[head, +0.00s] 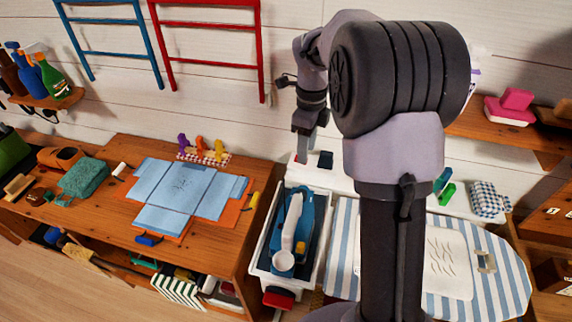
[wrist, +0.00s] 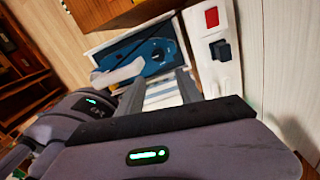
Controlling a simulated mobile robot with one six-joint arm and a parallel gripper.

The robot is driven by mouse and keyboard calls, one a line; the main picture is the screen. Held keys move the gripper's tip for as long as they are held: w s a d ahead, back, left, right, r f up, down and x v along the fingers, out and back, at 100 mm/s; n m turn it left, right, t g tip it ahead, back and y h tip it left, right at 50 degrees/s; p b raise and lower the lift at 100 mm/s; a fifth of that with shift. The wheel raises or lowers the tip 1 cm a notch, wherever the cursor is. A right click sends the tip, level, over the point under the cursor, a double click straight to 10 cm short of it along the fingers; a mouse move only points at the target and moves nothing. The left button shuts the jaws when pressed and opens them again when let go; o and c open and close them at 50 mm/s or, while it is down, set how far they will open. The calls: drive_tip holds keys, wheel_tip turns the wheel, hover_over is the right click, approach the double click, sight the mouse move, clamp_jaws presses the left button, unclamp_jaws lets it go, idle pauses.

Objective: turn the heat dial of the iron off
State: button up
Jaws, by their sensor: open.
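The blue iron (head: 307,216) with a long white handle (head: 290,222) lies in a white open bin beside the wooden bench. A round pale end shows at the handle's near end; I cannot tell whether it is the heat dial. The wrist view also shows the blue body (wrist: 150,52) and the white handle (wrist: 118,74), with a small round dark part on the body. My gripper (head: 301,158) is above the white ledge behind the bin, apart from the iron. Its two fingers (wrist: 157,90) are spread and empty in the wrist view.
A dark blue block (head: 326,160) and a red block (wrist: 211,17) sit on the white ledge (wrist: 229,78). The striped ironing board (head: 490,290) stands right of the bin (head: 257,262), partly behind my arm. The wooden bench (head: 215,250) with blue cloth (head: 180,188) stands left.

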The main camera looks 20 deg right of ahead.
sight(302, 190)
drive_tip(key=f+b, duration=0.1)
drive_tip(key=f, duration=0.4)
drive_tip(key=f+b, duration=0.2)
drive_tip(key=f, duration=0.4)
drive_tip(key=a+f+b, duration=0.1)
drive_tip(key=f+b, duration=0.1)
drive_tip(key=f, duration=0.3)
drive_tip(key=shift+s+f, duration=0.3)
drive_tip(key=shift+f, duration=0.05)
clamp_jaws()
